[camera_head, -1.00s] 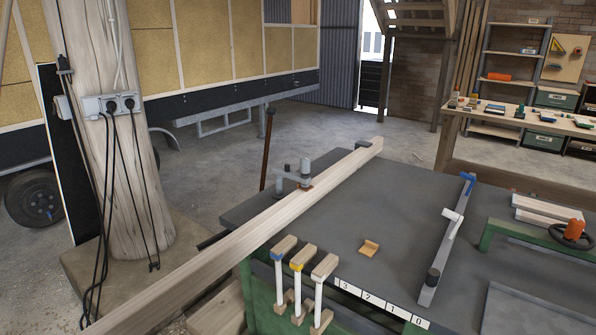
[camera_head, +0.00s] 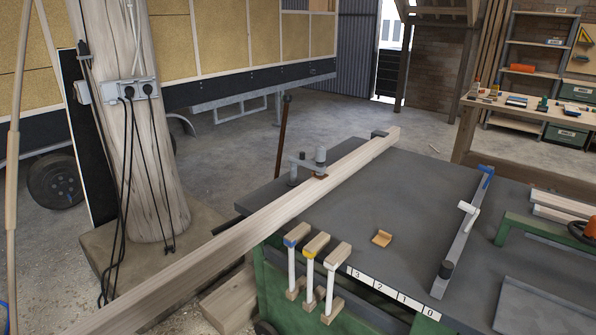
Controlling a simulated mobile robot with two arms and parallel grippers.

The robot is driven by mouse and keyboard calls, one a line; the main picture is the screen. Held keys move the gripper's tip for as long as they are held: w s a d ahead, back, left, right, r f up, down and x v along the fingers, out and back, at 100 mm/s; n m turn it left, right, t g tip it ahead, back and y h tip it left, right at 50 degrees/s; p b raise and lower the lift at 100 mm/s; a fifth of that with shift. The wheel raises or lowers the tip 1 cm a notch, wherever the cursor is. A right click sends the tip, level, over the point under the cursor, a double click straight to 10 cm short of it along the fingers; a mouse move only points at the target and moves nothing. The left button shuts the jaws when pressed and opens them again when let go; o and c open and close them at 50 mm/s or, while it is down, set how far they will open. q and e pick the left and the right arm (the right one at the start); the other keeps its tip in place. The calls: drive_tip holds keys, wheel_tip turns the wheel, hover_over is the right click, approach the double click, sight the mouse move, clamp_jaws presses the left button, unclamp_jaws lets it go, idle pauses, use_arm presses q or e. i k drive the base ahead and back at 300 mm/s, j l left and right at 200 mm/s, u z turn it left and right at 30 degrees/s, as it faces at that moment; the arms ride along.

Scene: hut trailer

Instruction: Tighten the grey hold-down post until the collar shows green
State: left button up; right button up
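The grey hold-down post (camera_head: 320,157) stands at the far left edge of the dark table, on an arm that reaches over a long pale beam (camera_head: 250,218). A small brown-orange piece (camera_head: 318,175) shows under it, on the beam. I cannot make out a green collar at this size. The beam lies across the table's left side and runs far out past its front left corner. Neither of my grippers shows in the head view.
The dark table (camera_head: 405,200) carries a grey bar with a blue end (camera_head: 464,228), a small tan block (camera_head: 381,239) and a numbered strip (camera_head: 394,295). Three clamps (camera_head: 312,258) hang at its front edge. A wooden pillar with cables (camera_head: 146,150) stands left. Concrete floor lies open behind.

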sight(320, 150)
drive_tip(key=i+l, duration=0.3)
drive_tip(key=i+l+u, duration=0.15)
drive_tip(key=u, duration=0.2)
drive_tip(key=i+l+u, duration=0.15)
drive_tip(key=u, duration=0.25)
drive_tip(key=i+l+u, duration=0.1)
drive_tip(key=l+u, duration=0.25)
drive_tip(key=u, duration=0.5)
